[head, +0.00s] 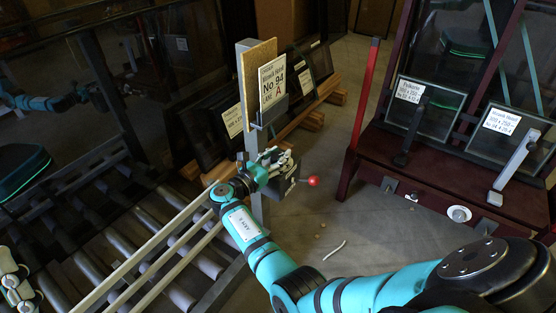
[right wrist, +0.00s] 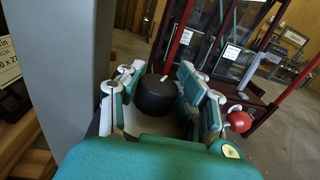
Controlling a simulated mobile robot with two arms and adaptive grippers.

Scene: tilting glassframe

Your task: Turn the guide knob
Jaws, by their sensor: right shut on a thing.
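The guide knob is a black round knob (right wrist: 155,97) with a small white pointer mark on top, seen in the right wrist view. My right gripper (right wrist: 158,100) is shut on it, with teal and white fingers on both sides. In the head view my right gripper (head: 284,168) is at the grey upright post, in front of a dark box, and hides the knob. A red ball (head: 313,181) sticks out to the right of the box; it also shows in the right wrist view (right wrist: 240,121). White finger parts of my left gripper (head: 18,284) show at the lower left edge.
A roller conveyor with pale rails (head: 150,262) lies left. A dark red rack (head: 420,170) with labelled glass panes stands right. A white strip (head: 334,250) lies on the open floor.

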